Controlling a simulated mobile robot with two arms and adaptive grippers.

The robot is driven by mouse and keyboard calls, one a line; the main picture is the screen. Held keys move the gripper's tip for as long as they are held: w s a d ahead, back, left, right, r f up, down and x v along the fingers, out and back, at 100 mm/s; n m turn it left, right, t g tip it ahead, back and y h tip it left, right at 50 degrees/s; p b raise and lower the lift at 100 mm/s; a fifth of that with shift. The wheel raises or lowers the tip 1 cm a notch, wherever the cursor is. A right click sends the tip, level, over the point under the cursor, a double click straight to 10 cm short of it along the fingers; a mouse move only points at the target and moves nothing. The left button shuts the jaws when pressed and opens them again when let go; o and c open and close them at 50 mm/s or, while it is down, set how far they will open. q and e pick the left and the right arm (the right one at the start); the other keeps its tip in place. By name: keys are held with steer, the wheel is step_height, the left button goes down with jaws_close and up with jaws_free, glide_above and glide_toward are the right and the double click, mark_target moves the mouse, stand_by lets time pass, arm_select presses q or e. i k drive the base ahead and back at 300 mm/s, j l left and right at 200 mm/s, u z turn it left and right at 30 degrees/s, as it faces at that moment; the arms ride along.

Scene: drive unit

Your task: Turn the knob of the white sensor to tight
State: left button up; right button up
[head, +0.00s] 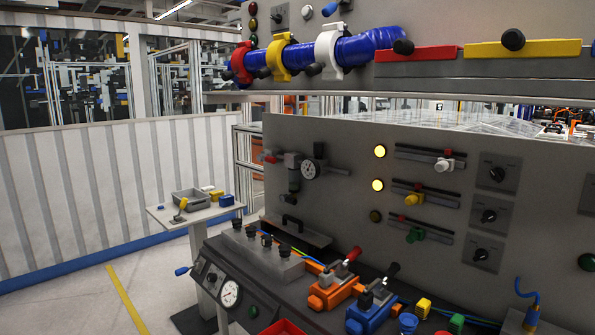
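The white sensor (444,164) sits on the uppermost of three slotted rails on the grey upright panel. Its pale body carries a small knob that faces out, and a small red piece is above it. The knob's setting is too small to read. A yellow sensor (413,199) and a green sensor (415,235) sit on the two rails below. Neither of my grippers is in view, and nothing covers the white sensor.
Lamps (379,151) stand left of the rails; the upper two glow yellow, the lowest is dark. Black rotary switches (489,216) are to the right. A blue hose (376,41) with coloured clamps runs above. Orange and blue toggle clamps (333,290) stand on the bench below.

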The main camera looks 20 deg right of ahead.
mark_target(496, 174)
steer(key=z, duration=1.8)
